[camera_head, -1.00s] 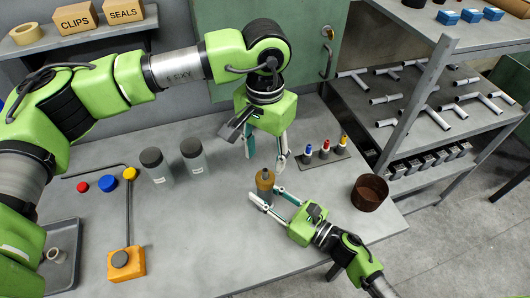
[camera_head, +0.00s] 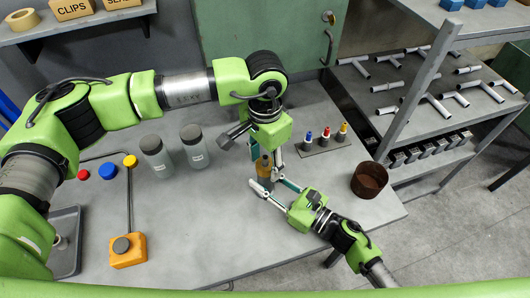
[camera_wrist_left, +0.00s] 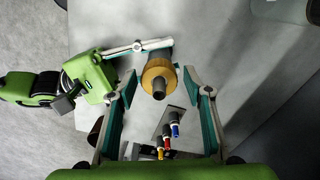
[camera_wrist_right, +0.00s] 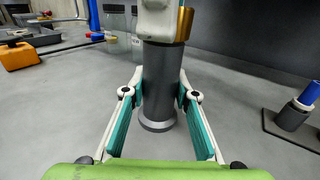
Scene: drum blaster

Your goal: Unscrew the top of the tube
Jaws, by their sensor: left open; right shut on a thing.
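The tube has a dark grey body (camera_wrist_right: 160,88) that stands upright on the table in the right wrist view. Its brass top (camera_wrist_left: 159,72) shows in the left wrist view with a dark stub at its centre. My right gripper (camera_wrist_right: 160,100) is shut on the grey body, one finger on each side. It also shows in the head view (camera_head: 264,190). My left gripper (camera_wrist_left: 166,88) is open above the tube, with its fingers on either side of the brass top and gaps between. In the head view the left gripper (camera_head: 264,160) partly hides the top.
A rack with small coloured-tip items (camera_head: 325,142) stands right of the tube. A brown open cup (camera_head: 369,181) is near the right table edge. Two grey-capped jars (camera_head: 156,156) and an orange-based stand (camera_head: 128,250) are on the left. Free table lies in front.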

